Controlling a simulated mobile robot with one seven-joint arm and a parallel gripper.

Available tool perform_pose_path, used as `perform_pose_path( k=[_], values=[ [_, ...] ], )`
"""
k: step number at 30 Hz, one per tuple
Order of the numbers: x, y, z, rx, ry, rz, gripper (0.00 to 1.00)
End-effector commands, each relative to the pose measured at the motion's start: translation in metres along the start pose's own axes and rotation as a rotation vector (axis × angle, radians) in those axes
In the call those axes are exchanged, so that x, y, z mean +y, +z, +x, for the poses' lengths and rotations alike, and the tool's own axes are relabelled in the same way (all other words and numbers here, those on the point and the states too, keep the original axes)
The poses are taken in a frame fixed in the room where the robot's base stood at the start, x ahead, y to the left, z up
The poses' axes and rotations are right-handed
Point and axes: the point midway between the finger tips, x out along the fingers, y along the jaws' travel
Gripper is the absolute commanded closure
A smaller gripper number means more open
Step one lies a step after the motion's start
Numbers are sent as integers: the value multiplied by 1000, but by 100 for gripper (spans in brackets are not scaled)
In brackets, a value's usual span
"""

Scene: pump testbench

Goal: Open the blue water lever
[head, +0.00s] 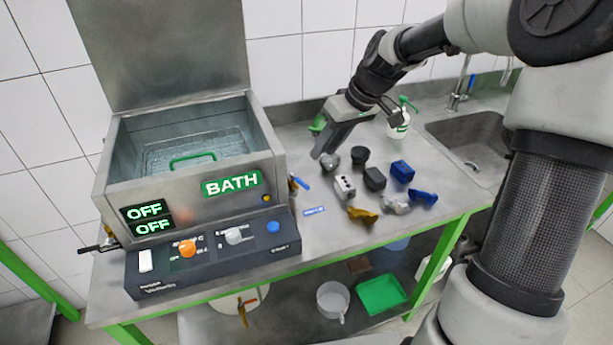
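The blue water lever (303,184) is a small blue handle on a fitting at the right side of the metal bath (190,155). Its exact angle is too small to make out. My gripper (320,152) hangs above the bench, up and to the right of the lever, apart from it in the picture. I see the gripper from the side, so its finger gap cannot be judged. No object shows clearly between its fingers.
A control panel (215,256) with knobs stands before the bath. Several small dark, grey, blue and gold parts lie on the bench (290,240) right of the lever. A white bottle (398,125) and a sink (470,140) are farther right. The bench directly before the lever is mostly clear.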

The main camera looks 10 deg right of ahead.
Motion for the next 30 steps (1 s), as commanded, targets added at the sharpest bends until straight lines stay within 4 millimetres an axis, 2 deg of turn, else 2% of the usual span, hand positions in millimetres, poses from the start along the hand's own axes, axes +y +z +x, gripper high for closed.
perform_pose_path(
  k=[1,9,15,21,30],
  values=[
    [-1,1,14,-3,-4,-2,71],
    [-1,1,73,-2,-3,-2,71],
    [0,0,106,-1,-1,0,71],
    [0,0,121,-1,1,1,71],
    [0,0,123,0,2,1,71]
  ],
)
